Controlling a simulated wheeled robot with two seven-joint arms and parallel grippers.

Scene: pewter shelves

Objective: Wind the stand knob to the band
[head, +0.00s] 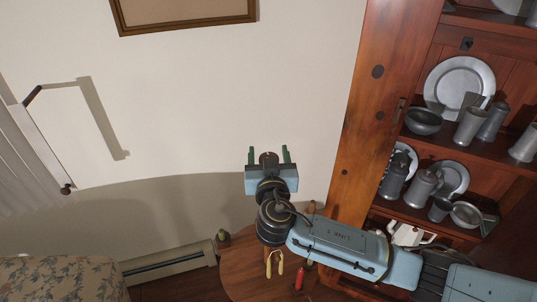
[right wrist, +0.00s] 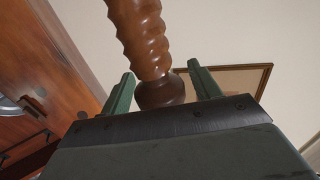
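My right gripper (head: 268,157) is raised above the round wooden table, in front of the pale wall. Its two green fingers stand apart, one on each side of a brown wooden piece (head: 269,158). In the right wrist view, the right gripper (right wrist: 163,90) has a spiral-turned wooden post (right wrist: 142,38) with a dark brown rounded end (right wrist: 160,91) between its fingers. This end looks like the stand knob. I cannot make out a band. My left gripper is not in view.
The round table (head: 238,262) holds a red-handled tool (head: 299,279) and a yellow-handled tool (head: 274,266). A wooden cabinet (head: 362,110) with pewter plates and cups stands at the right. A picture frame (head: 185,30) hangs on the wall. A floral seat (head: 60,278) is at lower left.

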